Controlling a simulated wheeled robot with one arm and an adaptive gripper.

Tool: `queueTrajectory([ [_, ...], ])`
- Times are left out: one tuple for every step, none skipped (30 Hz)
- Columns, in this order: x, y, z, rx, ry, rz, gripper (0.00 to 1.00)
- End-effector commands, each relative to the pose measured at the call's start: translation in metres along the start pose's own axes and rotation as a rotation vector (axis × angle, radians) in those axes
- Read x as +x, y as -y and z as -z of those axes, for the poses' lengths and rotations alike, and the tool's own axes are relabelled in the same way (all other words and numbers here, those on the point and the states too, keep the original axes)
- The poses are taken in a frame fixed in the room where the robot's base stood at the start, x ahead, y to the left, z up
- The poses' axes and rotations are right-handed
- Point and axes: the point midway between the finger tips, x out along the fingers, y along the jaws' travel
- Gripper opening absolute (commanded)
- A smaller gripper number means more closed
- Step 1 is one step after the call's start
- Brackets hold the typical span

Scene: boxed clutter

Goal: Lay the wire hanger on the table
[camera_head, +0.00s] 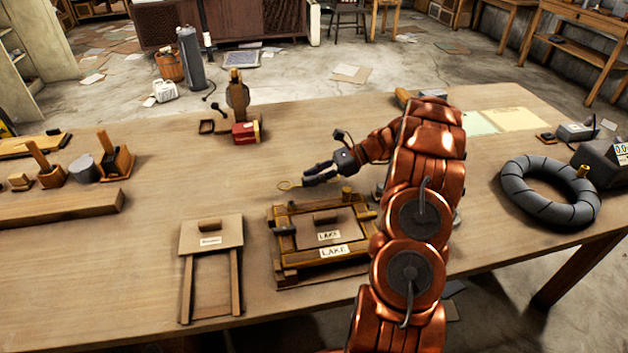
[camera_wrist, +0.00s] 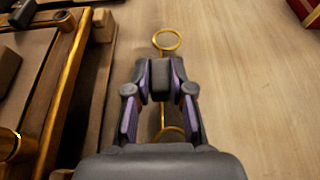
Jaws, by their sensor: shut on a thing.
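My gripper (camera_head: 318,175) is shut on a thin gold wire piece, which I take for the wire hanger (camera_wrist: 167,49). In the wrist view, my gripper (camera_wrist: 160,75) has its fingers closed around the wire's shaft. A ring stands out beyond the fingertips, and a curved gold part shows between the fingers near the palm. The ring also shows in the head view (camera_head: 280,185), left of the fingertips. The table (camera_head: 150,270) lies below. The hanger looks above its surface, but I cannot tell the exact gap. The fingers hide part of the wire.
A wooden frame labelled LAKE (camera_head: 333,251) lies just in front of my gripper. A small wooden stand (camera_head: 211,235) is to its left. A red block (camera_head: 245,133) stands behind. A grey hose ring (camera_head: 548,205) lies at right. Table left of the gripper is clear.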

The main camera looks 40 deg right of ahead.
Motion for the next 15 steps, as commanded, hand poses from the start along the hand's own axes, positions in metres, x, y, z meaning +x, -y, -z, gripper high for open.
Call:
queueTrajectory([
  [0.003,0.0,0.007,0.004,0.001,-0.001,0.0],
  [0.004,0.0,0.01,0.004,0.0,-0.001,0.0],
  [0.005,0.0,0.014,0.003,-0.001,0.001,0.0],
  [0.005,0.0,0.015,0.002,-0.001,0.001,0.0],
  [0.006,0.0,0.016,0.001,-0.001,0.002,0.0],
  [0.006,0.0,0.016,0.0,-0.002,0.002,0.0],
  [0.006,0.0,0.016,0.0,-0.002,0.002,0.0],
  [0.006,0.0,0.016,-0.001,-0.002,0.002,0.0],
  [0.006,0.0,0.016,-0.001,-0.001,0.002,0.0],
  [0.006,0.0,0.016,-0.001,-0.001,0.002,0.0],
  [0.006,0.0,0.016,0.0,-0.001,0.002,0.0],
  [0.006,0.0,0.016,0.0,-0.001,0.002,0.0],
  [0.006,0.0,0.017,0.0,-0.001,0.002,0.0],
  [0.007,0.0,0.017,0.0,-0.001,0.001,0.0],
  [0.007,0.0,0.018,0.0,-0.001,0.001,0.0],
])
